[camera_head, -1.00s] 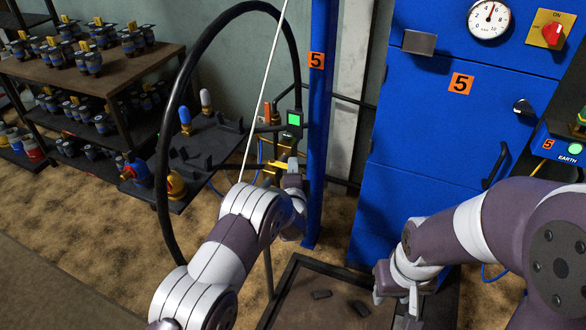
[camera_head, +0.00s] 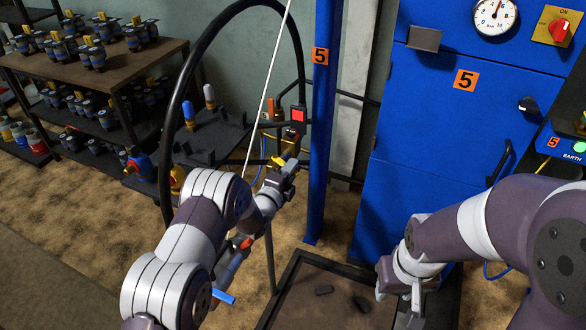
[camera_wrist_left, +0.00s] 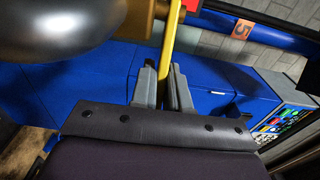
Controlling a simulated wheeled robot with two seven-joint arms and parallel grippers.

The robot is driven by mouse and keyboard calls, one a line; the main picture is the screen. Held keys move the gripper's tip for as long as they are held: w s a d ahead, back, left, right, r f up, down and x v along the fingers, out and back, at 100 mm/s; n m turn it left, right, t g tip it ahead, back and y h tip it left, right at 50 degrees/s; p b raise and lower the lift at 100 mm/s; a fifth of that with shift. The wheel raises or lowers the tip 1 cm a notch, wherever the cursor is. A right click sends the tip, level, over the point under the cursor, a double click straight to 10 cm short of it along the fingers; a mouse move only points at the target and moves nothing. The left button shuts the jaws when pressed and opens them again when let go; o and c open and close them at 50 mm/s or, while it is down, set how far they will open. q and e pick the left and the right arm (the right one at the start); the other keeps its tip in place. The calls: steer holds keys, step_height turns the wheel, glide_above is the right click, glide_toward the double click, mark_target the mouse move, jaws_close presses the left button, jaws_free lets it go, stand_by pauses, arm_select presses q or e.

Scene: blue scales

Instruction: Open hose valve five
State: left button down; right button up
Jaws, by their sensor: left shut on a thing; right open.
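The hose valve beside the blue post marked 5 (camera_head: 320,56) has a yellow lever handle (camera_head: 278,161). In the left wrist view the yellow lever (camera_wrist_left: 171,45) runs down from a brass body (camera_wrist_left: 143,20) between the fingers. My left gripper (camera_head: 289,169) is shut on this lever; the fingers (camera_wrist_left: 164,88) press it from both sides. A small square indicator (camera_head: 298,115) above the valve shows red. My gripper and wrist partly hide the valve in the head view. My right gripper (camera_head: 414,304) is open and empty, above the dark tray at lower right.
A black hose (camera_head: 173,130) loops left of the post. A blue cabinet (camera_head: 440,130) with a gauge (camera_head: 494,14) stands at right. A dark-rimmed tray (camera_head: 290,275) holds small dark pieces. A shelf (camera_head: 110,75) with several fittings stands at left, and a thin pale rod (camera_head: 272,80) slants past the valve.

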arm_select(q)
steer(key=shift+s+a+f+m+g+h, duration=0.1)
steer(key=shift+s+a+m+g+h, duration=0.1)
steer(key=shift+m+g+h, duration=0.3)
steer(key=c, duration=1.2)
jaws_free()
steer(key=p+v, duration=0.1)
steer(key=v, duration=1.1)
steer(key=shift+s+a, duration=0.25)
steer(key=shift+a, duration=0.05)
steer(key=shift+o, duration=0.3)
steer(key=shift+f, duration=0.15)
